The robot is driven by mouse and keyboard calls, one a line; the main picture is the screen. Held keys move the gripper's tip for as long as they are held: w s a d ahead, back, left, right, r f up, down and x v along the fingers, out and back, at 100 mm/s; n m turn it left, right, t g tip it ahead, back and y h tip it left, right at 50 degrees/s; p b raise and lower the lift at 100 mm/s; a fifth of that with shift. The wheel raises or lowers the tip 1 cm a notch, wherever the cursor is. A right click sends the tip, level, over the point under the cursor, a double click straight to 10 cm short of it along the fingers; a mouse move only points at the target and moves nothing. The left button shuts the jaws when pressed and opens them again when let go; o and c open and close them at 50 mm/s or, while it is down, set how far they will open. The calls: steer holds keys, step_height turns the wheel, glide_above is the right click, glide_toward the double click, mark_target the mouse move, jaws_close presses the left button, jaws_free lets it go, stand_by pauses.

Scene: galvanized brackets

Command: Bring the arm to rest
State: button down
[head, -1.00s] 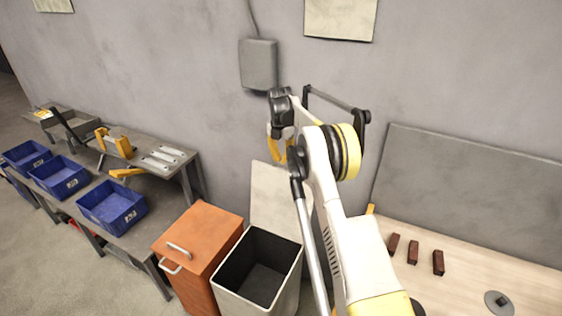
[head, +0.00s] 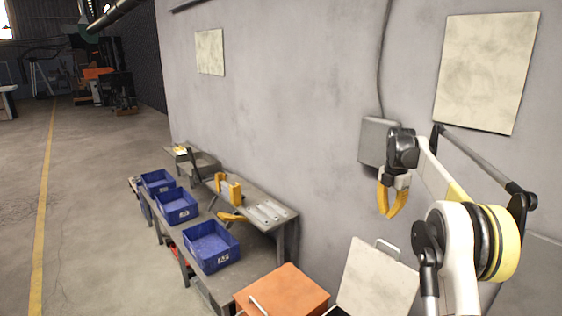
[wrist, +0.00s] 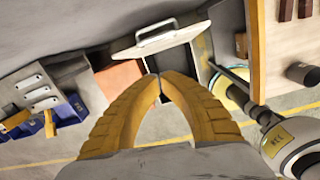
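My arm is raised at the right of the head view, in front of the grey wall. My gripper (head: 391,212) hangs from the wrist with its yellow fingers pointing down. In the wrist view the two ridged fingers of my gripper (wrist: 160,80) curve together and their tips meet, with nothing seen between them. It is above and apart from the bin with the raised pale lid (head: 376,283). That lid also shows beyond the fingertips in the wrist view (wrist: 160,40).
An orange cabinet (head: 283,292) stands left of the bin. Further left is a grey bench (head: 258,228) with blue bins (head: 210,246) and metal brackets (head: 266,210). A wall box (head: 375,140) is close behind the gripper. Open floor (head: 95,200) lies at far left.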

steer(key=s+a+r+m+t+b, duration=0.2)
steer(key=s+a+r+m, duration=0.2)
steer(key=s+a+m, duration=0.4)
steer(key=s+a+r+m+t+b, duration=0.15)
steer(key=s+a+r+m, duration=0.35)
steer(key=s, duration=0.6)
steer(key=s+a+f+m+t+b, duration=0.1)
steer(key=s+a+f+m+b, duration=0.1)
steer(key=s+a+f+m, duration=0.2)
steer(key=s+a+f+m+t+b, duration=0.2)
steer(key=s+a+f+m, duration=0.2)
steer(key=s+f, duration=0.7)
steer(key=s+m, duration=0.2)
steer(key=s, duration=0.5)
steer(key=shift+s+a+f+m+b, duration=0.15)
steer(key=shift+f+m+b, duration=0.1)
steer(key=shift+m+b, duration=0.1)
